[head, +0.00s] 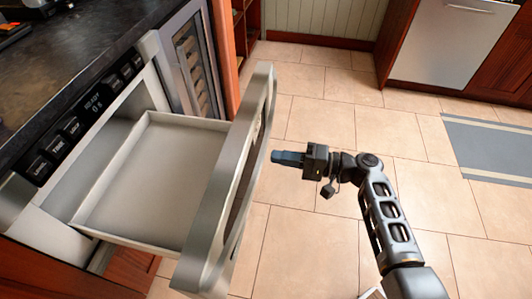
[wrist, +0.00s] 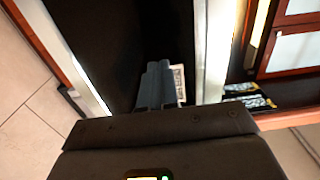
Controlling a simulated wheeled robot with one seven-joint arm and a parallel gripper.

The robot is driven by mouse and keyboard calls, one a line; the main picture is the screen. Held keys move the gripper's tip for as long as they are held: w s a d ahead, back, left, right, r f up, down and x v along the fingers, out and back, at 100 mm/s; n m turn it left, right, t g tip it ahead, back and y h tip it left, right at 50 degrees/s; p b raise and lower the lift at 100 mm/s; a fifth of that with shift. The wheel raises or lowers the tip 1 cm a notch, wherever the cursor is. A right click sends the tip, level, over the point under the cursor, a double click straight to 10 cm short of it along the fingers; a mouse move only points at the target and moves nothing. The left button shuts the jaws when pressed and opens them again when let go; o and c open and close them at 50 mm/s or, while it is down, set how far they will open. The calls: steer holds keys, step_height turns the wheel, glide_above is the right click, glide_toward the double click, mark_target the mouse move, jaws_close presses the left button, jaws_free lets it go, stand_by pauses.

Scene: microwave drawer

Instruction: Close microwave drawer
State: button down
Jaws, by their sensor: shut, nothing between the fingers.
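The microwave drawer (head: 165,180) is pulled far out from its cabinet on the left of the head view. Its tray looks empty, and its silver front panel (head: 212,215) with a long handle (head: 262,115) faces right. My gripper (head: 274,157) is shut and empty, just to the right of the drawer front and pointing at it. In the wrist view the shut fingers (wrist: 158,84) are over a dark panel (wrist: 118,45) bordered by pale metal strips. I cannot tell whether the fingertips touch it.
A dark countertop (head: 60,60) and a control panel (head: 85,115) are above the drawer opening. A glass-fronted unit (head: 192,65) stands beyond the drawer. The tiled floor (head: 320,225) is open to the right, with a grey striped mat (head: 490,145) farther off.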

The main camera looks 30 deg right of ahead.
mark_target(253, 154)
steer(key=shift+x, duration=2.1)
steer(key=shift+a, duration=0.1)
steer(key=shift+w+a, duration=0.25)
steer(key=b+x, duration=1.9)
steer(key=x, duration=1.7)
steer(key=shift+a, duration=0.1)
steer(key=shift+s, duration=0.1)
